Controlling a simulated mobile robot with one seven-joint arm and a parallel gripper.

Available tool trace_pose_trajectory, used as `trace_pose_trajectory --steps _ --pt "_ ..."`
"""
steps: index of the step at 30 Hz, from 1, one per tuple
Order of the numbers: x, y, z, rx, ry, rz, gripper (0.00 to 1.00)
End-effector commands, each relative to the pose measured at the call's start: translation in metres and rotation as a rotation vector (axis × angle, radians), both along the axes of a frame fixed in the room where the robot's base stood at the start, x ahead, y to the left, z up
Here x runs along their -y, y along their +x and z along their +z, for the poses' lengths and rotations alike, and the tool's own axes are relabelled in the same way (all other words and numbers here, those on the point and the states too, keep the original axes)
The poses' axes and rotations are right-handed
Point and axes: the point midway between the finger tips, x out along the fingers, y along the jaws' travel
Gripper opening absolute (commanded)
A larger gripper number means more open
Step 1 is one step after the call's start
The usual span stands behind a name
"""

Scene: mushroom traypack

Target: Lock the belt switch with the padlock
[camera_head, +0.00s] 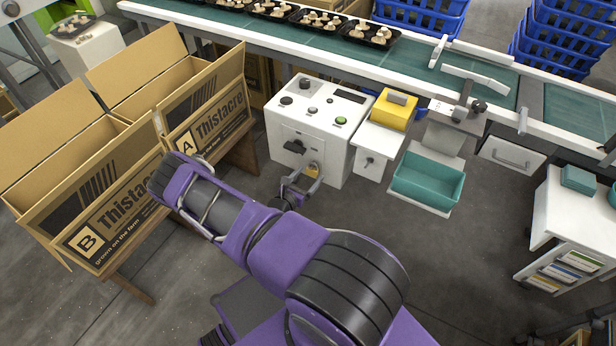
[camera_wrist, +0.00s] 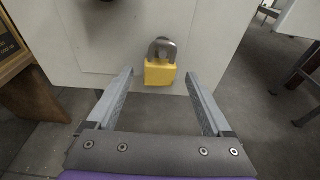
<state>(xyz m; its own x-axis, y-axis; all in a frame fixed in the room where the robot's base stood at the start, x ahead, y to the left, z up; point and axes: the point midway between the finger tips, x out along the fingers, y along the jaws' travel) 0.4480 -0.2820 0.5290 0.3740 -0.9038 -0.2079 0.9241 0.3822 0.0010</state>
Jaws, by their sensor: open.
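The yellow padlock (camera_wrist: 160,73) with a grey shackle is at the lower part of the white control box's front face. In the wrist view it lies between and beyond my fingertips; what its shackle hangs on cannot be made out. In the head view the padlock (camera_head: 313,169) is partly hidden by my gripper. My gripper (camera_head: 302,180) is open and empty in front of the box; it also shows in the wrist view (camera_wrist: 160,76). The belt switch, a dark handle (camera_head: 294,146), is on the box's front, up and left of the padlock.
The white control box (camera_head: 340,168) has buttons on top. Cardboard cartons (camera_head: 118,192) on a wooden stand are close on the left. A white stand with a yellow box (camera_head: 392,108) and a teal bin (camera_head: 428,184) are on the right. The conveyor (camera_head: 330,45) runs behind.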

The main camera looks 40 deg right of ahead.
Motion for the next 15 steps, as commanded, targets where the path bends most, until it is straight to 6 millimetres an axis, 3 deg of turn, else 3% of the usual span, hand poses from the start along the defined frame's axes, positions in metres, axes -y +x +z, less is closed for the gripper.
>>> trace_pose_trajectory --steps 7,15 --pt "-0.017 -0.006 0.005 -0.002 0.000 0.003 0.84" --pt "-0.075 -0.029 0.018 -0.002 0.001 0.004 0.84"
